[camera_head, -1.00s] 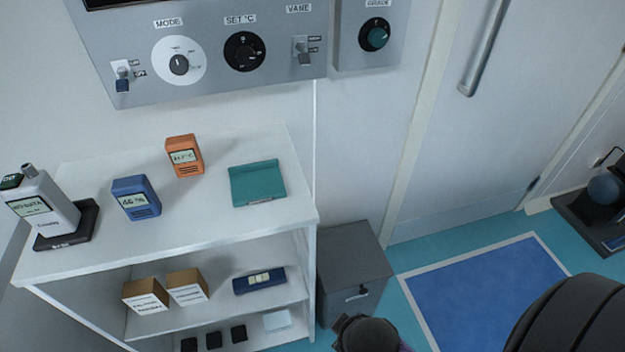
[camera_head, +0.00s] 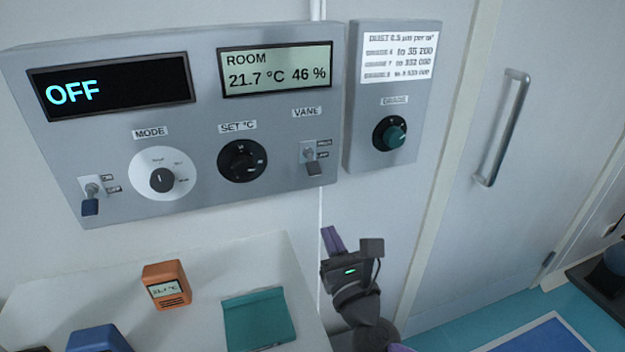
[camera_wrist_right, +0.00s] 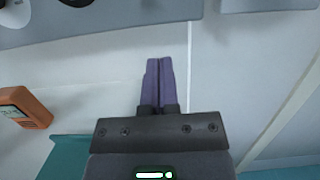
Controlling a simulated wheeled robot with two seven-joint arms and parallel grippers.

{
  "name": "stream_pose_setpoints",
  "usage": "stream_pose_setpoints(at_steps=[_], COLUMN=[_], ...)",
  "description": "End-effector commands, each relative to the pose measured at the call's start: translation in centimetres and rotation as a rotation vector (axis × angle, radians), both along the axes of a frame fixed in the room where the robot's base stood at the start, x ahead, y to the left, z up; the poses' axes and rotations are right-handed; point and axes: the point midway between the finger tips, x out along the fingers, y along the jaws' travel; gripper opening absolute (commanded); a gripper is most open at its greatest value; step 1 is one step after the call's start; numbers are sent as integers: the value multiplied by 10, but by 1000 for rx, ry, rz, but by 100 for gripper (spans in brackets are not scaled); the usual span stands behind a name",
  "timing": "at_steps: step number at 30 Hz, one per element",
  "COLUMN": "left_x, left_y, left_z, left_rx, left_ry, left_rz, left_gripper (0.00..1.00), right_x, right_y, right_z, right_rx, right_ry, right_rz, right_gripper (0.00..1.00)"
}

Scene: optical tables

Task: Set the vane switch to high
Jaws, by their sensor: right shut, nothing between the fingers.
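The vane switch (camera_head: 310,158) is a small toggle on the right part of the grey control panel (camera_head: 215,200), under the VANE label. Its lever tilts down, toward the lower of two small marks that I cannot read clearly. My right gripper (camera_head: 332,238) is below and slightly right of the switch, apart from it, with its purple fingers pointing up. In the right wrist view the fingers (camera_wrist_right: 158,82) are together and empty, below the panel's lower edge. The switch does not show clearly there. My left gripper is not in view.
The panel also bears a dark display reading OFF (camera_head: 110,88), a mode dial (camera_head: 162,178), a temperature dial (camera_head: 242,160) and a power switch (camera_head: 91,197). A grade box (camera_head: 385,165) is mounted to the right. A shelf top below holds an orange meter (camera_head: 166,285) and a teal folder (camera_head: 258,318).

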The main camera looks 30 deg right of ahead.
Motion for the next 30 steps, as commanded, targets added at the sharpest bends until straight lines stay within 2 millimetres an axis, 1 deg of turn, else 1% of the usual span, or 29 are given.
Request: stream_pose_setpoints(at_steps=[4, 7, 12, 19, 20, 21, 24, 30], left_x=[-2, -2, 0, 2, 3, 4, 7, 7], left_y=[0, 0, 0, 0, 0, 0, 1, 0], left_z=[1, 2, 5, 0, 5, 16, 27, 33], left_rx=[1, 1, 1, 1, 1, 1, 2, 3], left_ry=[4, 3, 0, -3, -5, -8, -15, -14], left_rz=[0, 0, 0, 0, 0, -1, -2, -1], left_gripper=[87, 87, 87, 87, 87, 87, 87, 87], right_x=[2, 13, 48, 95, 97, 90, 83, 76], right_y=[-1, -3, -12, -24, -24, -22, -20, -19], right_z=[1, 4, 11, 19, 24, 35, 48, 54], right_rx=[2, 4, 4, 5, 6, 5, 5, 5], right_ry=[-1, -2, -4, -3, -2, -1, -2, 0], right_rz=[-1, -1, -2, -4, -2, -1, -1, -1], right_gripper=[0, 0, 0, 0, 0, 0, 0, 0])
